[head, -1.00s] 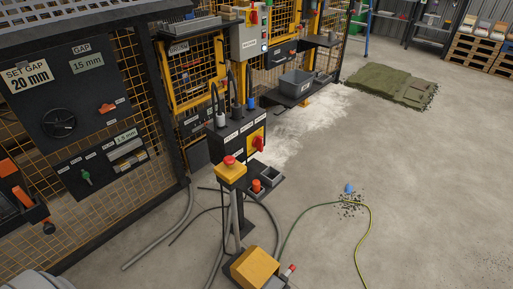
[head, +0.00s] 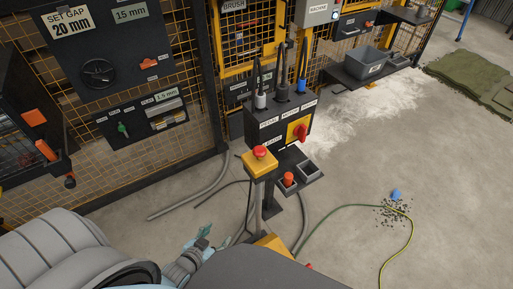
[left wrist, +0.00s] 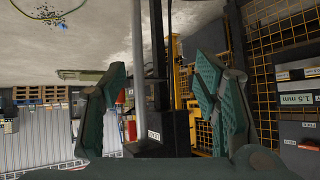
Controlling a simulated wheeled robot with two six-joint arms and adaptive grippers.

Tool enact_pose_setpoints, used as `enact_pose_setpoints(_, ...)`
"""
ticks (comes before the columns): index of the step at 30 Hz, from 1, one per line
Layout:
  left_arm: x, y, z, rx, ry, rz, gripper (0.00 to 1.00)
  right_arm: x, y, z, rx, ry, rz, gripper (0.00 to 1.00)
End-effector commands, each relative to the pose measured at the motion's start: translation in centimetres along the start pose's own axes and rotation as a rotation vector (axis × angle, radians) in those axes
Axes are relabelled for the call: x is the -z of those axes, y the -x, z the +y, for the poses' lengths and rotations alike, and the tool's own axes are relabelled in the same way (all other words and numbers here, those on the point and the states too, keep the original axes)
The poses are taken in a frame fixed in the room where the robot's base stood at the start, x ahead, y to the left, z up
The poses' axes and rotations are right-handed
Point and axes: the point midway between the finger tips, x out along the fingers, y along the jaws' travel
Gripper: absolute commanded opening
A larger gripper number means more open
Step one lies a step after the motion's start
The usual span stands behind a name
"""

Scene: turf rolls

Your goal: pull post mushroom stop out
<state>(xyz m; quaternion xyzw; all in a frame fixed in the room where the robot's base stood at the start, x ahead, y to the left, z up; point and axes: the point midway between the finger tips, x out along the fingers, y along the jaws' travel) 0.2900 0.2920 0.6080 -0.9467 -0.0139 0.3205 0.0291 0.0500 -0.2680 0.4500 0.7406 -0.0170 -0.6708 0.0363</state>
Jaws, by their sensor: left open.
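The red mushroom stop (head: 260,152) sits on a yellow box (head: 260,165) at the top of a post, in the middle of the head view. My left gripper (head: 203,234) is low in the head view, below and left of the stop, apart from it. In the left wrist view, my left gripper (left wrist: 160,75) has its two teal fingers spread with nothing held between them. That view is upside down. A post and a dark box show beyond the fingers. I cannot make out the mushroom stop there. My right gripper is not in view.
Behind the post stands a black plug box (head: 280,128) with a red rotary switch (head: 299,132). A small tray (head: 307,170) is beside the post. Grey hoses and a green-yellow cable (head: 345,207) lie on the floor. A mesh fence (head: 110,165) runs at the left.

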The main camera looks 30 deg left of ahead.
Motion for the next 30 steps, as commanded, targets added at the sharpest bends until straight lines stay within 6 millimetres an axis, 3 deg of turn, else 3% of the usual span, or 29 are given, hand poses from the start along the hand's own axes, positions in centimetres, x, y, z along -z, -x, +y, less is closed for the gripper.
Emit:
enact_pose_setpoints(1,5.7,0.5,0.1,-0.020,-0.003,0.156,0.56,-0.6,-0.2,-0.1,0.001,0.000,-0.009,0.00)
enact_pose_setpoints(3,13.0,2.5,0.6,-0.050,0.008,0.359,0.56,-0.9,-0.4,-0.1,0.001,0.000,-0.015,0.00)
enact_pose_setpoints(6,19.9,5.7,1.3,-0.089,0.023,0.557,0.56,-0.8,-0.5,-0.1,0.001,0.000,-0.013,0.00)
enact_pose_setpoints(7,21.2,6.4,1.5,-0.097,0.025,0.595,0.56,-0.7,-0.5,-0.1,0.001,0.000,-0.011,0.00)
enact_pose_setpoints(9,23.0,7.3,1.7,-0.109,0.030,0.647,0.56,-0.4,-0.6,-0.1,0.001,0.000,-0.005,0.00)
enact_pose_setpoints(12,24.0,6.8,1.9,-0.111,0.032,0.663,0.56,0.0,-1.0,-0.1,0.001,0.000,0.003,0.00)
enact_pose_setpoints(15,25.1,5.3,2.0,-0.107,0.034,0.663,0.56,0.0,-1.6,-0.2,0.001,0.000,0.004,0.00)
enact_pose_setpoints(19,26.6,2.3,2.3,-0.105,0.034,0.666,0.56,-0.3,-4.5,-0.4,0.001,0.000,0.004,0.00)
enact_pose_setpoints(24,27.7,0.3,2.5,-0.108,0.033,0.663,0.56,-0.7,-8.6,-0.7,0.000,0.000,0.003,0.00)
enact_pose_setpoints(30,30.7,-2.5,2.9,-0.108,0.036,0.658,0.56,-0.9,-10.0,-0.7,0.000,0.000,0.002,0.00)
